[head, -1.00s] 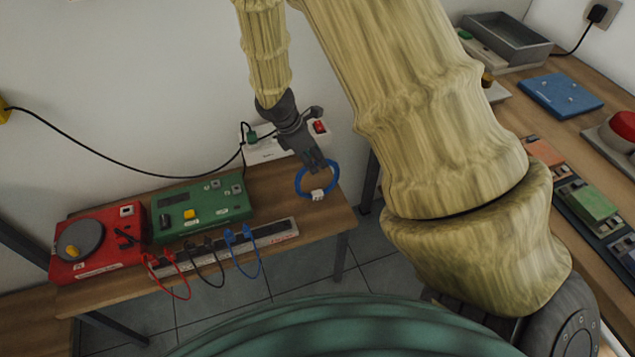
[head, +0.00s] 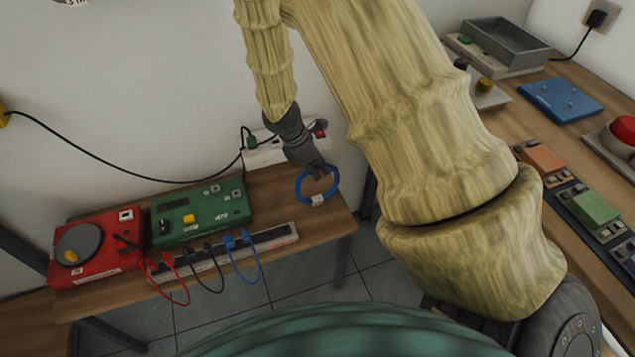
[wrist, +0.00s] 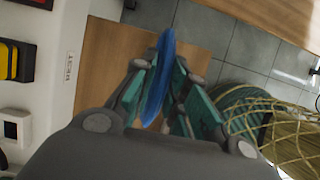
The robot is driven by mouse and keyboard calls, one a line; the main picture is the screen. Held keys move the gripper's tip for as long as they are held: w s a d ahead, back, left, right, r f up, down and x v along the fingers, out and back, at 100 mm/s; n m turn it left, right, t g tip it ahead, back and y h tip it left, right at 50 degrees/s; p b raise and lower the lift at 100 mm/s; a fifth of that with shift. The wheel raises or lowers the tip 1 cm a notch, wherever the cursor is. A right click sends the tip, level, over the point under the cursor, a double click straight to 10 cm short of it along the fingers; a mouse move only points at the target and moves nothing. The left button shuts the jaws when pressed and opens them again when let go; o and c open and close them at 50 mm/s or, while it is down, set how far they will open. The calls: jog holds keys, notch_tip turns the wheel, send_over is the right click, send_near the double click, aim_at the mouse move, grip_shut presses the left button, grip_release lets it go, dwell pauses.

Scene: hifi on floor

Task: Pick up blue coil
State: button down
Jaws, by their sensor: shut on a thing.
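The blue coil (head: 301,188) is a ring with a small white tag at its lower edge. In the head view it is at the right end of the small wooden table. My gripper (head: 317,171) is at the coil's upper edge, shut on it. In the wrist view the coil (wrist: 160,75) stands edge-on between the two teal fingers of my gripper (wrist: 158,92). I cannot tell from these views whether the coil's lower edge touches the table.
The small table (head: 330,218) also bears a red device (head: 97,255), a green box (head: 203,214) and a strip with red, black and blue leads (head: 270,236). A white power strip (head: 268,153) is behind my gripper. A long bench (head: 535,105) with several devices stands right.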

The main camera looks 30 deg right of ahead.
jog(key=shift+r, duration=0.85)
notch_tip(320, 180, up, 2)
jog(key=shift+r+p, duration=0.1)
jog(key=shift+p, duration=0.2)
jog(key=s+a+r, duration=0.1)
jog(key=s+a, duration=1)
jog(key=shift+s, duration=0.35)
